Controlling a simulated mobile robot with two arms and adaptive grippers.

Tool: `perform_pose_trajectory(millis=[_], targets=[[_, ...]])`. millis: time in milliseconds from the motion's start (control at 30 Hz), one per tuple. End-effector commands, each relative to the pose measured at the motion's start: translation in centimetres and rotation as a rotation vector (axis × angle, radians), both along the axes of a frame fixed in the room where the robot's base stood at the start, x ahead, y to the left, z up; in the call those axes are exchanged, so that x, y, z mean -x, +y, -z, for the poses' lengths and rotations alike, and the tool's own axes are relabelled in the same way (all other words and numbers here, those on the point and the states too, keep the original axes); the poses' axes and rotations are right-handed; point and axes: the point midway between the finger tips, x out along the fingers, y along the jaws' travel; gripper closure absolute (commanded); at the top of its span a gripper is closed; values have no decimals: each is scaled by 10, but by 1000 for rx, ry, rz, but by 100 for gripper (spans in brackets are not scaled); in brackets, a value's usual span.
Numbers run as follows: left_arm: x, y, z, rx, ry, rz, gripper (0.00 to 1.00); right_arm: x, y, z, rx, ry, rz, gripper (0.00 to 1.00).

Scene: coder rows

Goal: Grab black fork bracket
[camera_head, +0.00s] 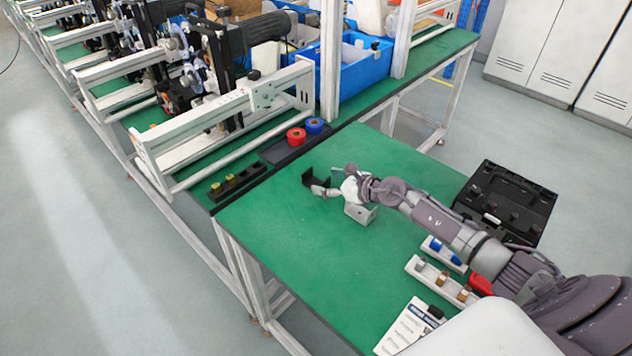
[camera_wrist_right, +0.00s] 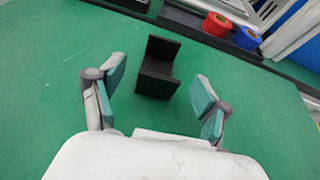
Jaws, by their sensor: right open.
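The black fork bracket (camera_head: 314,178) stands on the green tabletop near the table's far left edge. In the right wrist view it is a dark angled piece (camera_wrist_right: 158,72) just ahead of my fingers, with an upright wall and a flat lower part. My right gripper (camera_head: 335,181) is open and empty, right beside the bracket in the head view. In the wrist view its two teal-padded fingers (camera_wrist_right: 160,88) are spread on either side of the bracket's line, and I see no contact. My left gripper is not in view.
A grey metal piece (camera_head: 361,213) shows below my right wrist. An open black case (camera_head: 508,203) and white trays (camera_head: 441,281) with small parts lie on the right. Red (camera_head: 296,137) and blue (camera_head: 315,126) rolls stand beyond. The table's front left is clear.

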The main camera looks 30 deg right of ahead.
Motion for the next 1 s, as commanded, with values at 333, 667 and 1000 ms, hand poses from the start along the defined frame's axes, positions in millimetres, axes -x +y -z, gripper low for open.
perform_pose_trajectory(millis=[333,667,1000], targets=[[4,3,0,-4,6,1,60,0,0,0,0,0,0,67],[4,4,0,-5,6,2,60,0,-1,-1,0,-2,1,94],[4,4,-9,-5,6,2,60,0,-1,-26,2,-4,-2,94]])
